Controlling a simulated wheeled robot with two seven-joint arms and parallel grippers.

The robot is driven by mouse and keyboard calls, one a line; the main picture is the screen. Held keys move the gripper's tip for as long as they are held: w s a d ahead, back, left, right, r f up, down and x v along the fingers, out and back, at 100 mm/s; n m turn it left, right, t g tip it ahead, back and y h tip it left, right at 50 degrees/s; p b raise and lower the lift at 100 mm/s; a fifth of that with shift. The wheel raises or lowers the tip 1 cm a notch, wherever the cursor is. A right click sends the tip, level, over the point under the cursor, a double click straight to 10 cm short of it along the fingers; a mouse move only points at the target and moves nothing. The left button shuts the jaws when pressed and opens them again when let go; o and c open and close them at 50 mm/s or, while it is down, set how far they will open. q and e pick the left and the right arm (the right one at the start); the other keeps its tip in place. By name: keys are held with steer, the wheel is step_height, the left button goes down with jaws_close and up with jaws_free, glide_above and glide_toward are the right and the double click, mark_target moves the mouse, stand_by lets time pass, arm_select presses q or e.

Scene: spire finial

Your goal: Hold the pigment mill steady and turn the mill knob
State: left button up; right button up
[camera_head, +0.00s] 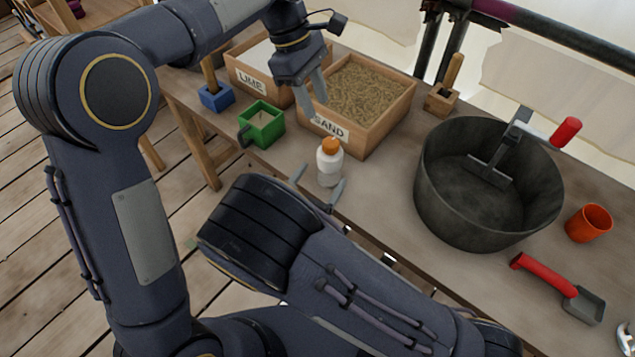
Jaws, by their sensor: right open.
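The pigment mill (329,168) looks to be the small white upright bottle shape on the table's near edge, and the mill knob (331,145) its orange top. My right gripper (318,183) is largely hidden behind my forearm. Its two grey fingertips show apart, one on each side of the mill's lower body; I cannot tell whether they touch it. My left gripper (311,101) points down above and behind the mill, in front of the sand box. It is clear of the knob, and its finger gap is hard to make out.
The sand box (372,137) and lime box (246,81) stand behind the mill. A large dark tub (437,205), orange cup (588,224) and red-handled scoop (583,304) are right.

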mark_target(333, 160)
steer(key=x, duration=0.7)
